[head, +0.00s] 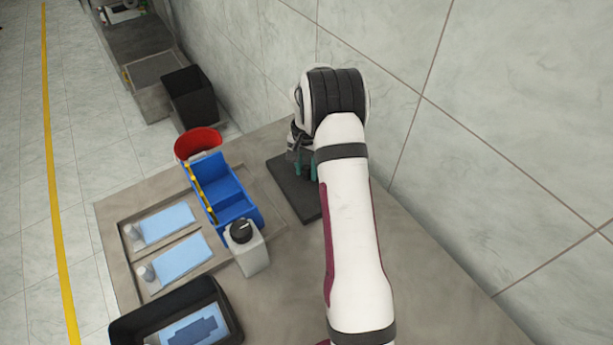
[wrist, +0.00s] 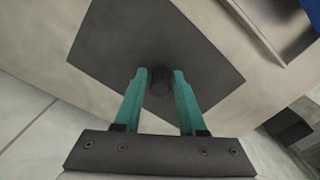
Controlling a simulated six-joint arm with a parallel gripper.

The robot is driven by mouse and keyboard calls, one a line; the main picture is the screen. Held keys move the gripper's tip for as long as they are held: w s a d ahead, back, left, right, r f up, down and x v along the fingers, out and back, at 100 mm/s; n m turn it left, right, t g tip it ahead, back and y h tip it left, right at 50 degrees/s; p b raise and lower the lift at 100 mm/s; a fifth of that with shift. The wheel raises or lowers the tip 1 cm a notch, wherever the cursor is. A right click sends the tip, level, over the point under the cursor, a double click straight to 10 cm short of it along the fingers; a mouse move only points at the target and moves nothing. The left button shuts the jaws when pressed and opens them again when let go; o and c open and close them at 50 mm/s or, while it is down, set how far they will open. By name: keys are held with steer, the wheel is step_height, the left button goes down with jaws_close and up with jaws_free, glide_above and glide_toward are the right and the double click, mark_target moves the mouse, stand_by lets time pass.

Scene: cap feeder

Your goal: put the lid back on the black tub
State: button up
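In the wrist view, a small black round tub-like thing (wrist: 160,82) stands on the dark mat (wrist: 110,45). My gripper (wrist: 160,76) has its two teal fingers apart on either side of it, with thin gaps showing. I cannot tell how deep the fingers reach around it, or whether it is the tub, its lid or both. In the head view my gripper (head: 306,165) is low over the dark mat (head: 292,187), partly hidden by my arm. The black thing is hidden there. No separate loose lid is clear in either view.
A tiled wall is behind the mat.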

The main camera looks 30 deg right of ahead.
mark_target(306, 166)
jaws_close()
steer(key=shift+r, duration=2.55)
steer(key=s+a+r+n, duration=0.4)
steer(key=a+r+n, duration=0.2)
steer(key=a+r, duration=0.45)
steer(key=s+a+r+n, duration=0.4)
steer(key=a+r+n, duration=0.3)
steer(key=a, duration=0.7)
steer(key=s+a+f+n, duration=0.2)
steer(key=s+a+f, duration=0.3)
steer(key=a, duration=0.3)
steer(key=s+a+f+n, duration=0.3)
steer(key=s+a+f, duration=0.3)
steer(key=a, duration=0.3)
steer(key=shift+s+f, duration=0.15)
